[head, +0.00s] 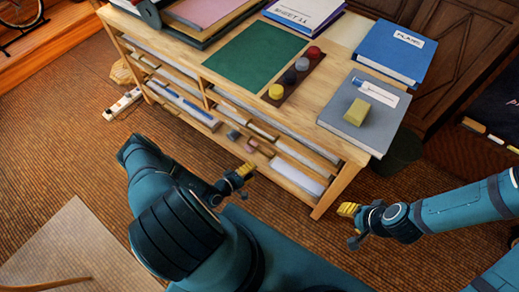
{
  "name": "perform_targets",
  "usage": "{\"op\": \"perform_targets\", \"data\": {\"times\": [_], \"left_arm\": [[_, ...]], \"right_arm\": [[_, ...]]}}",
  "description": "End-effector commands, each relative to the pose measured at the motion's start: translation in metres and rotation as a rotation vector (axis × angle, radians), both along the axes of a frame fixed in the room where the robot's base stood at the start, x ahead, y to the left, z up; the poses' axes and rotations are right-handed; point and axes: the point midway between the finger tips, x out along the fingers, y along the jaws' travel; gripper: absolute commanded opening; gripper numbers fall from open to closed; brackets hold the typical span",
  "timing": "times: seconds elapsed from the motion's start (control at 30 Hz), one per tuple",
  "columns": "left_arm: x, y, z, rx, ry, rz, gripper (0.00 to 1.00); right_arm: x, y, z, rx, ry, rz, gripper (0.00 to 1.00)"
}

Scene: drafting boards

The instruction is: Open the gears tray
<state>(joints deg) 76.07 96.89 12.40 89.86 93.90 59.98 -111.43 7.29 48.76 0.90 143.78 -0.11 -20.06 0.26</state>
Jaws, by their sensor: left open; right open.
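A wooden cabinet (322,208) stands ahead with shallow trays in its front, in a left and a right column. Papers and small items show in them; a lower right tray (298,178) holds a white sheet. I cannot read any label, so I cannot tell which is the gears tray. My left gripper (247,170) is open and empty, in front of the right column, with a gap to it unclear. My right gripper (346,212) is open and empty, off the cabinet's right front corner. My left arm hides part of the floor before the cabinet.
On the cabinet top lie a green mat (255,55), a strip with coloured round jars (298,78), a blue book (392,50) and a grey book (352,118) with a yellow block (362,112). A power strip (124,102) lies on the floor at left. A dark bin (402,152) stands right.

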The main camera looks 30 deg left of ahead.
Motion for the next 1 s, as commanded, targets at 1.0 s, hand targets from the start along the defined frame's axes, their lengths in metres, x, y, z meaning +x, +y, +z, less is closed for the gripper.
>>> {"op": "perform_targets", "data": {"times": [1.0], "left_arm": [[0.111, 0.035, -0.044, 0.106, -0.037, 0.209, 0.41]], "right_arm": [[0.007, -0.001, -0.036, -0.003, -0.015, -0.004, 0.47]]}}
